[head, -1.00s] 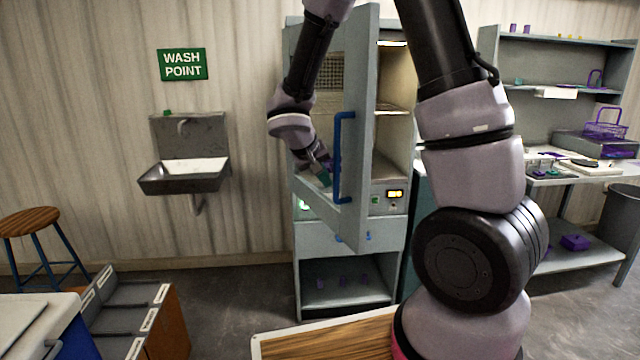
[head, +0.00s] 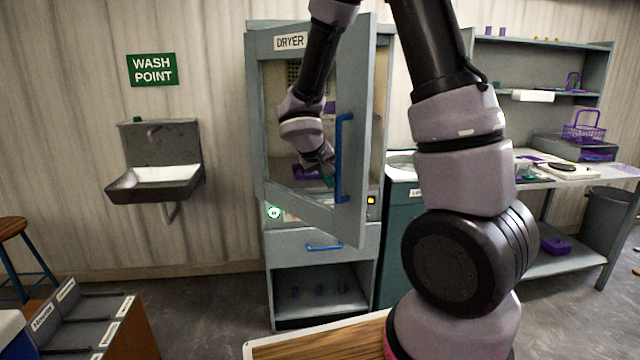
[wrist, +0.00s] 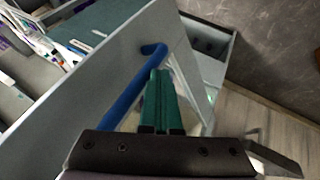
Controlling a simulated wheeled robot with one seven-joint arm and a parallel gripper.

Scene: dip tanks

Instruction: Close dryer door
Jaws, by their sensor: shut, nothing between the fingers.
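The grey dryer (head: 258,150), a tall cabinet labelled DRYER, stands in the middle of the head view. Its windowed door (head: 366,100) is partly open, with the free edge towards me on the right. A blue upright handle (head: 342,158) is on the door near that edge; it also shows in the wrist view (wrist: 132,90). My gripper (head: 328,180) is shut and empty, just left of the handle in the head view. In the wrist view its green fingers (wrist: 160,98) are together, close beside the handle; whether they touch the door is unclear.
A sink (head: 155,180) hangs on the wall at left. A bench with shelves (head: 560,170) stands at right. A drawer with a blue pull (head: 324,246) is below the door. A wooden-topped surface (head: 300,348) is at the front, and a tray unit (head: 85,310) at lower left.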

